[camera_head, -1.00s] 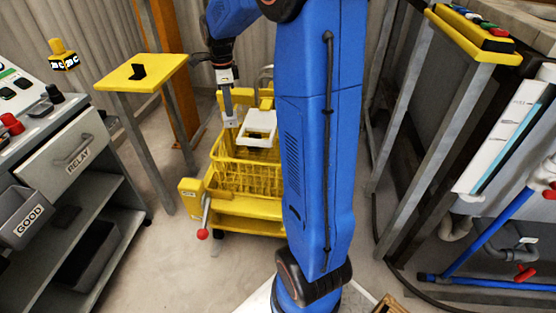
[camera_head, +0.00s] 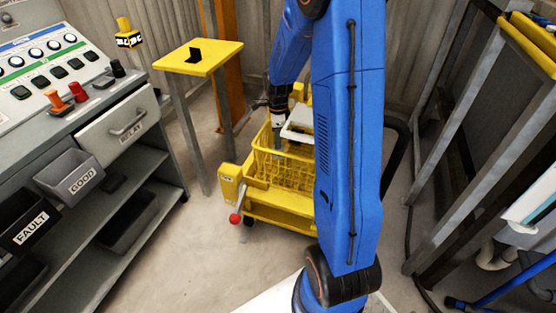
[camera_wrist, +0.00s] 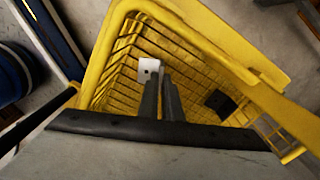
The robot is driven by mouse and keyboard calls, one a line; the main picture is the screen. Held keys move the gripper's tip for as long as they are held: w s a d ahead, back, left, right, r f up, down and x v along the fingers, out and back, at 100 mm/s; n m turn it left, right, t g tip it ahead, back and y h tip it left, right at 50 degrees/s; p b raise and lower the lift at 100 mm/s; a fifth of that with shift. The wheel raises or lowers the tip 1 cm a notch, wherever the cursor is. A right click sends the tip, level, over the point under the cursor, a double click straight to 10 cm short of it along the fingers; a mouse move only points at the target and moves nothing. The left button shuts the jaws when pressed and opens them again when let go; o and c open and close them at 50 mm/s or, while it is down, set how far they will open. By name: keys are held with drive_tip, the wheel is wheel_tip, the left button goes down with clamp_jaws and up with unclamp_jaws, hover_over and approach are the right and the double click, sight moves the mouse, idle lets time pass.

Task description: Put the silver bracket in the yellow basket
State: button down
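The yellow basket (camera_head: 262,165) sits on a yellow cart in the middle of the head view. It fills much of the wrist view (camera_wrist: 120,50), open toward the camera. My gripper (camera_wrist: 162,82) reaches down inside it; its two dark fingers lie close together. The silver bracket (camera_wrist: 150,68), a pale piece with a dark hole, is at the fingertips and looks gripped between them. Whether it touches the basket floor cannot be told. In the head view the gripper (camera_head: 276,142) is partly hidden by the basket's mesh, and the bracket does not show clearly.
A dark piece (camera_wrist: 220,103) lies inside the basket, right of the fingers. A white tray-like part (camera_head: 299,122) is by the basket's back rim. A black bracket (camera_head: 195,55) stands on a yellow-topped table (camera_head: 222,52). A grey console with bins (camera_head: 75,180) is at left.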

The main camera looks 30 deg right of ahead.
wheel_tip(320, 180, down, 10)
drive_tip(key=shift+r, duration=0.1)
idle(0.4)
drive_tip(key=shift+f, duration=0.2)
drive_tip(key=c, duration=1.9)
unclamp_jaws()
drive_tip(key=shift+c, duration=0.2)
drive_tip(key=shift+r, duration=0.1)
wheel_tip(320, 180, up, 12)
drive_tip(key=shift+r, duration=0.1)
